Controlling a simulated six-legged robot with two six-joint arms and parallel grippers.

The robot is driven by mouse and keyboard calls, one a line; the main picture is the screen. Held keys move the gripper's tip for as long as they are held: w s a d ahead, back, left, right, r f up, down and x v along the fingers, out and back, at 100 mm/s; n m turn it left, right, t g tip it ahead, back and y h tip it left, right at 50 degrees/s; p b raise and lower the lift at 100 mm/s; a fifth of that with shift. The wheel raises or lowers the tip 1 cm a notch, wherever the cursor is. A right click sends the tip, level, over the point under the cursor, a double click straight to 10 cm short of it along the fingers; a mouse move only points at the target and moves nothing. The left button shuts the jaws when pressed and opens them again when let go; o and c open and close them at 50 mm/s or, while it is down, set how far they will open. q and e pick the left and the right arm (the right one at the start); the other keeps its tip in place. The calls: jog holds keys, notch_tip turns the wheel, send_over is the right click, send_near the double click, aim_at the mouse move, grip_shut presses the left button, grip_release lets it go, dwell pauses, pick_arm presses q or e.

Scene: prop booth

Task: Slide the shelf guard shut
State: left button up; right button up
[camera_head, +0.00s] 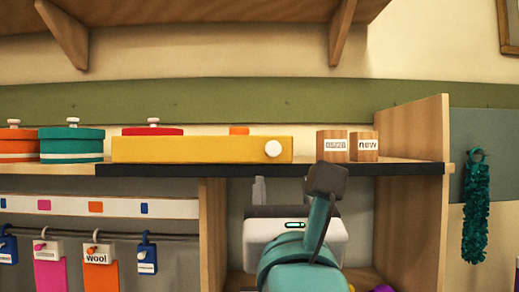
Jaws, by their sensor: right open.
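The shelf guard appears to be the long yellow panel (200,149) with a round white knob (273,149) near its right end. It stands upright along the shelf's front edge, above a black rail (150,170). The rail runs on to the right past the guard's end, and that stretch is uncovered. My right gripper (293,183) is open and empty, fingers pointing up, just below and in front of the rail, a little right of the knob. It appears apart from the guard. My left gripper is out of view.
Two small wooden blocks (363,146) stand on the shelf right of the guard. Round lidded boxes (72,144) stand at the left. A wooden side panel (420,150) closes the right end. Tags hang from a rod (120,235) lower left. A teal garland (476,210) hangs at right.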

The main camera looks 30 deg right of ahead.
aim_at(274, 148)
jog(key=p+x, duration=0.3)
jog(key=x, duration=0.8)
jog(key=shift+w+r+p, duration=0.15)
jog(key=shift+w+p, duration=0.05)
jog(key=shift+p, duration=0.1)
jog(key=shift+w+r, duration=0.15)
jog(key=shift+w, duration=0.5)
jog(key=shift+w+d, duration=0.1)
jog(key=shift+w, duration=0.05)
jog(key=shift+d, duration=0.15)
jog(key=shift+c, duration=0.9)
grip_shut()
